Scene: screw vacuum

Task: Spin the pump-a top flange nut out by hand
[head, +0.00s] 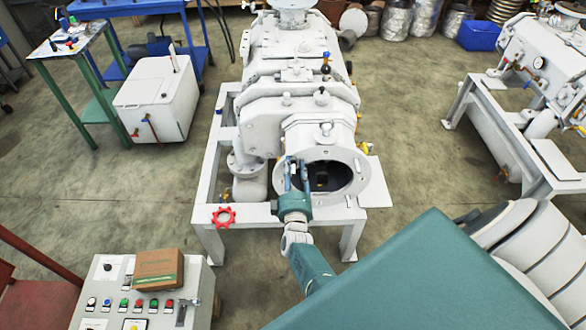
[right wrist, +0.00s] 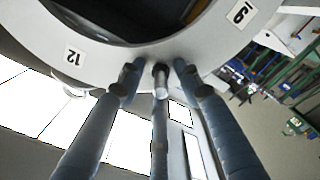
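The white pump (head: 300,110) stands on a white frame, its round front flange (head: 354,194) facing me around a dark opening. My right gripper (head: 297,165) is at the upper left of this flange. In the right wrist view the flange (right wrist: 110,58) is a pale ring with number labels. The fingers of my right gripper (right wrist: 158,72) reach to its rim, spaced apart, with a small metal piece (right wrist: 161,82) between their tips. It may be the nut or its stud; I cannot tell whether the fingers press on it. My left gripper is not in view.
A red handwheel (head: 223,217) sits at the frame's front left. A control box (head: 100,300) with a cardboard box (head: 157,269) on it stands at the lower left. A second pump (head: 545,65) stands at the right. Open floor (head: 420,130) lies between the pumps.

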